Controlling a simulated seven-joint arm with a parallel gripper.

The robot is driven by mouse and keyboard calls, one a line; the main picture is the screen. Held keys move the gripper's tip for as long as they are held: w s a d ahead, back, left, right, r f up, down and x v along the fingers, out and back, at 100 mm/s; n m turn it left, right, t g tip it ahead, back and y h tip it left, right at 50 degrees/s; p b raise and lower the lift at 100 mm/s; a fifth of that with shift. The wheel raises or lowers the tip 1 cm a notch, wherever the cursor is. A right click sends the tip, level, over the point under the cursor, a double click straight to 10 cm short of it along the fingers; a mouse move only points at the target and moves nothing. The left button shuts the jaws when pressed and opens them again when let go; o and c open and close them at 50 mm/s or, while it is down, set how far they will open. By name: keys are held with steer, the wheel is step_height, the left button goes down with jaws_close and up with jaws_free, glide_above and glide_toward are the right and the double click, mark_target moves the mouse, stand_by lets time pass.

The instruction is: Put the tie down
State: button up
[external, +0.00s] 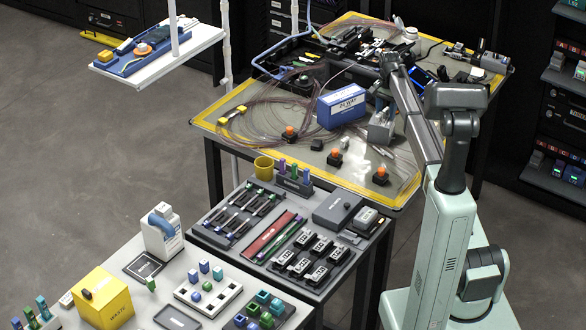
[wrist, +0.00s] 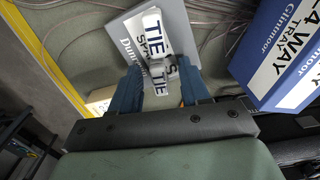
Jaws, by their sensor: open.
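In the wrist view a small white tie (wrist: 158,72) marked "TIE" lies between the tips of my gripper (wrist: 158,78). My two blue fingers stand apart on either side of it; I cannot tell whether either touches it. The grey box also shows in the external view (external: 381,127), right of the blue box. I cannot tell whether the tie rests on the box or on something else. In the external view the tie is too small to make out.
A blue and white "24 WAY" box (external: 341,107) stands close by; in the wrist view it is at the right (wrist: 285,50). Loose fibre coils (external: 265,110) lie on the yellow-edged table. Several orange-topped black items (external: 335,157) stand near its front.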

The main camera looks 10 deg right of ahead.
mark_target(386, 109)
step_height(386, 109, up, 12)
steer(key=shift+r, duration=0.15)
stand_by(0.5)
